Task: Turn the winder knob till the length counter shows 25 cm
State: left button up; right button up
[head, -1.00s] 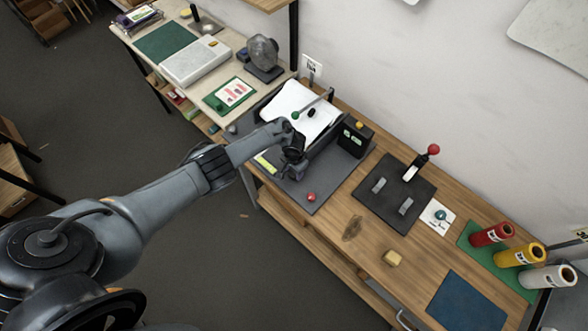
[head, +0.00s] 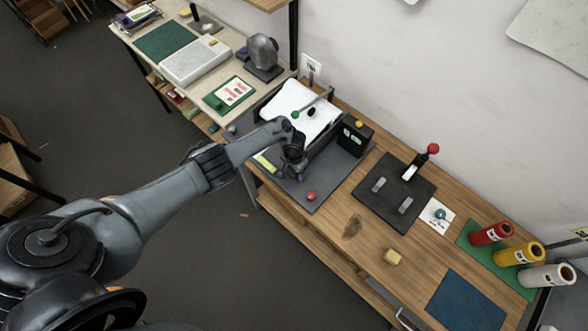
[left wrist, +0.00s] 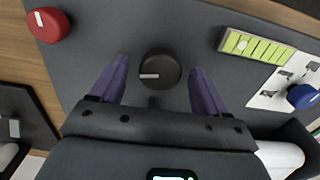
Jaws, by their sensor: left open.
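A round black knob (left wrist: 160,68) with a white mark lies between my left gripper's fingers in the left wrist view. The mark points to the left of the picture. My left gripper (head: 292,172) is open over the grey machine base (head: 318,192), its purple fingers one on each side of the knob. I cannot tell whether they touch it. The black counter box (head: 352,137) with green lit digits stands right of the gripper; the digits are too small to read. My right gripper is not in view.
A red knob (head: 311,196) sits near the base's front corner. A yellow-green strip (left wrist: 258,46) and a blue knob (left wrist: 303,96) are nearby. A dark plate (head: 394,193) with a red-balled lever stands to the right. White film (head: 298,106) lies behind.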

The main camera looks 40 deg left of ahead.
pick_arm(q)
notch_tip(320, 180, up, 11)
jog(key=p, duration=0.3)
jog(key=shift+f, duration=0.2)
